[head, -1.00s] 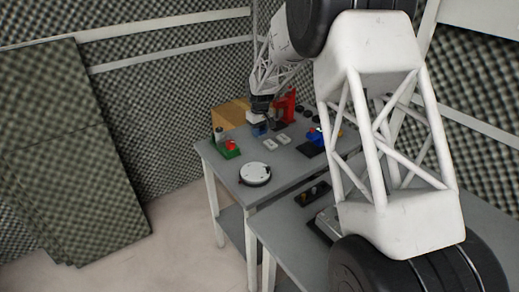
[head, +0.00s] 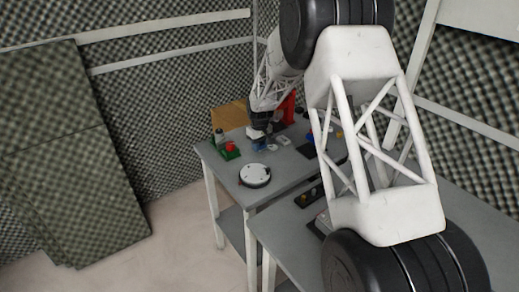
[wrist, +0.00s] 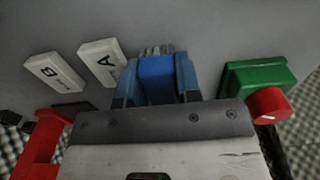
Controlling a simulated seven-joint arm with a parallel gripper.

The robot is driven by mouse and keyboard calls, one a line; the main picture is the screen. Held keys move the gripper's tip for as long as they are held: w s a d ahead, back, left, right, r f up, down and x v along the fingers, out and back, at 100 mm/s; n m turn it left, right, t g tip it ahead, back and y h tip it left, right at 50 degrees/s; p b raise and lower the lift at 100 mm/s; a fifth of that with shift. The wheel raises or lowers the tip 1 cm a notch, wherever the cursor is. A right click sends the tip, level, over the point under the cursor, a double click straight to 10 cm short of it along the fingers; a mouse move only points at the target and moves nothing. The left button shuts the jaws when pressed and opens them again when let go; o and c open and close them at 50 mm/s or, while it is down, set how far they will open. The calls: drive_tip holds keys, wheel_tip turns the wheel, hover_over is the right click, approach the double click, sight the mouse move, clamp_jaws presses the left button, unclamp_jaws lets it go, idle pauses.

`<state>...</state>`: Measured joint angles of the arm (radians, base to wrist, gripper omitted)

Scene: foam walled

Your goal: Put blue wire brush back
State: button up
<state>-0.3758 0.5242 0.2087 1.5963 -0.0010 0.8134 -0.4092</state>
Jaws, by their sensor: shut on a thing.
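The blue wire brush (wrist: 156,80) is between my gripper's blue fingers in the wrist view, its grey bristles showing at the far end. My gripper (wrist: 157,88) is shut on it. In the head view my gripper (head: 257,142) is low over the far table, between the green box and the white plates. The brush is only a small blue patch there. I cannot tell whether it touches the table.
A green box (wrist: 255,78) with a red knob (wrist: 270,104) is at right in the wrist view. White plates marked A (wrist: 102,61) and B (wrist: 54,72) lie at left. A round white disc (head: 255,175) sits nearer on the table. A red object (head: 288,108) stands behind.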

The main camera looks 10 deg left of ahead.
sight(259, 154)
drive_tip(key=shift+f, duration=0.85)
drive_tip(key=shift+f, duration=0.5)
drive_tip(key=o, duration=0.9)
drive_tip(key=shift+s+f, duration=0.1)
drive_tip(key=shift+f, duration=0.15)
drive_tip(key=shift+s+f, duration=0.2)
drive_tip(key=shift+a+r, duration=0.15)
drive_tip(key=shift+r, duration=0.35)
drive_tip(key=r, duration=1.3)
drive_tip(key=shift+w, duration=0.3)
